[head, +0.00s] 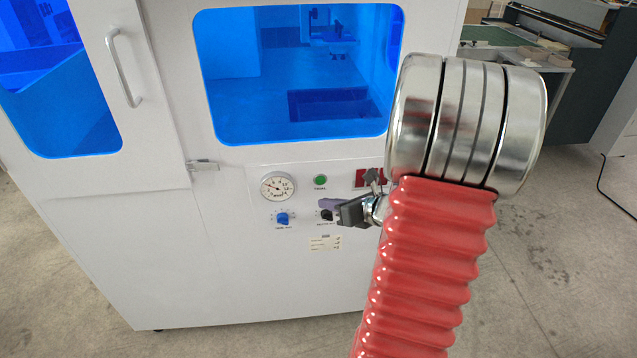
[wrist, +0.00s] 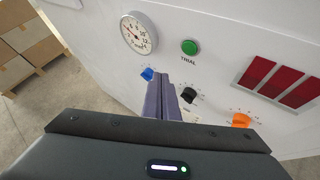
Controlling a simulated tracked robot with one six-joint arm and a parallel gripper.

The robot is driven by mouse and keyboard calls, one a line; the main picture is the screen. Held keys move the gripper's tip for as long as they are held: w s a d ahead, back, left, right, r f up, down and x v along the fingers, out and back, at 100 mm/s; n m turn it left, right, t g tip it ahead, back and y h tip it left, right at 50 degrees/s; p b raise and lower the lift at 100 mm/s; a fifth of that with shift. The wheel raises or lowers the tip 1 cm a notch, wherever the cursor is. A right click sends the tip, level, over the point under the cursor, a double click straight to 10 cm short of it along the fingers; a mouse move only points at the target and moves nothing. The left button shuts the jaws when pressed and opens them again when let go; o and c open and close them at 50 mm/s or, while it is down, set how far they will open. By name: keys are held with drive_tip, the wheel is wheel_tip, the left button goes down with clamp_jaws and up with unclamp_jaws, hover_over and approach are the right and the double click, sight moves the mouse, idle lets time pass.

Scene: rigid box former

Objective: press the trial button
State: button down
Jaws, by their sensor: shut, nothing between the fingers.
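The trial button is a round green button (head: 320,180) on the white machine's front panel, right of the gauge. In the wrist view the green button (wrist: 189,47) sits above the label "TRIAL". My gripper (head: 326,206) is shut and empty in front of the panel, below the button in the head view. In the wrist view its purple-grey fingertips (wrist: 172,88) lie together, below and left of the button. I cannot tell whether the fingertips touch the panel.
A round gauge (wrist: 138,33), a blue knob (head: 282,218), a black knob (wrist: 189,95) and an orange knob (wrist: 241,120) surround the button. A red display (wrist: 284,82) is to the right. A door handle (head: 124,66) juts out at left.

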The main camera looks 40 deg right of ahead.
drive_tip(key=shift+w+d, duration=0.55)
drive_tip(key=shift+w, duration=0.25)
drive_tip(key=shift+w+d, duration=0.55)
drive_tip(key=shift+w, duration=0.25)
drive_tip(key=shift+w+d, duration=0.55)
drive_tip(key=shift+w, duration=0.25)
drive_tip(key=shift+w+d, duration=0.5)
drive_tip(key=shift+w, duration=0.15)
idle(1.3)
idle(0.3)
drive_tip(key=shift+s+a+r, duration=0.1)
drive_tip(key=shift+s+a, duration=0.4)
drive_tip(key=shift+s, duration=0.25)
drive_tip(key=shift+s, duration=0.1)
drive_tip(key=s+a, duration=0.1)
drive_tip(key=s, duration=0.1)
drive_tip(key=s+a, duration=0.1)
drive_tip(key=s, duration=0.1)
drive_tip(key=shift+a, duration=0.4)
idle(1.0)
